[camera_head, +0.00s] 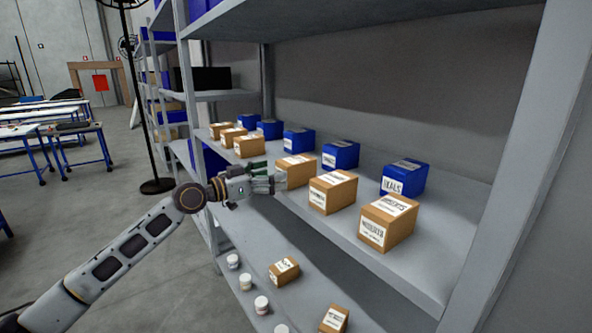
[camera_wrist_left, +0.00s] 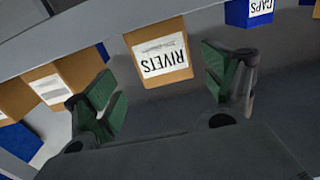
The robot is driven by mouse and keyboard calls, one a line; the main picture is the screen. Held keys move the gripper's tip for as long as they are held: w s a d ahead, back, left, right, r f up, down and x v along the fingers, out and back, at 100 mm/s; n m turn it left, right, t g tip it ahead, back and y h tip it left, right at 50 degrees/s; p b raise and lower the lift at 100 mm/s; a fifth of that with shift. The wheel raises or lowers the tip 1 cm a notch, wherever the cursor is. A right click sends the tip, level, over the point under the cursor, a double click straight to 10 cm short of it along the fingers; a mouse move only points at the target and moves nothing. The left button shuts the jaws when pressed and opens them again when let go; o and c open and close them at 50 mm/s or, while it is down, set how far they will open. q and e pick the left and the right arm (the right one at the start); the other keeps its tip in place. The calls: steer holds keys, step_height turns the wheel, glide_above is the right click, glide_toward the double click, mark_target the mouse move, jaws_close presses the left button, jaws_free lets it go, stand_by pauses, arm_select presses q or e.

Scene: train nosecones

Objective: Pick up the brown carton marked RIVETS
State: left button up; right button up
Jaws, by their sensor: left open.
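The brown carton marked RIVETS (camera_wrist_left: 158,57) is in the left wrist view, its white label upside down there. It stands upright on the shelf. In the head view it appears to be the carton (camera_head: 296,170) just right of my left gripper (camera_head: 268,178). My left gripper is open and in front of the carton, with its green-padded fingers (camera_wrist_left: 165,88) to either side of the carton's front. No contact between fingers and carton shows. My right gripper is not in view.
Other brown cartons (camera_head: 333,192) stand on the grey shelf (camera_head: 440,265) on both sides, with blue boxes (camera_head: 404,178) behind. Another shelf board (camera_head: 285,12) runs above. The lower shelf holds small cartons (camera_head: 284,271) and white jars (camera_head: 261,304). A black stand (camera_head: 157,186) is at the left.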

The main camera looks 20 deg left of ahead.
mark_target(281, 169)
arm_select(q)
steer(key=shift+p+x, duration=0.4)
steer(key=shift+x, duration=0.7)
steer(key=shift+w+d+r, duration=0.15)
steer(key=shift+w+d, duration=0.05)
steer(key=shift+w, duration=0.05)
steer(key=shift+w+d, duration=0.35)
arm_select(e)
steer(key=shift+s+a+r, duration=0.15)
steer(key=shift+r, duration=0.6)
arm_select(q)
steer(key=shift+w+d+p, duration=0.1)
steer(key=shift+w+p, duration=0.05)
steer(key=shift+p, duration=0.15)
steer(key=shift+w+d+r+p, duration=0.1)
steer(key=shift+w+d+p, duration=0.2)
steer(key=shift+w, duration=0.2)
steer(key=shift+w+d+r+p, duration=0.1)
steer(key=shift+w+d+p, duration=0.1)
steer(key=shift+w+p, duration=0.25)
steer(key=shift+x, duration=0.8)
steer(key=shift+w+d+p, duration=0.3)
steer(key=shift+w+p, duration=0.1)
steer(key=shift+w, duration=0.15)
steer(key=shift+f, duration=0.1)
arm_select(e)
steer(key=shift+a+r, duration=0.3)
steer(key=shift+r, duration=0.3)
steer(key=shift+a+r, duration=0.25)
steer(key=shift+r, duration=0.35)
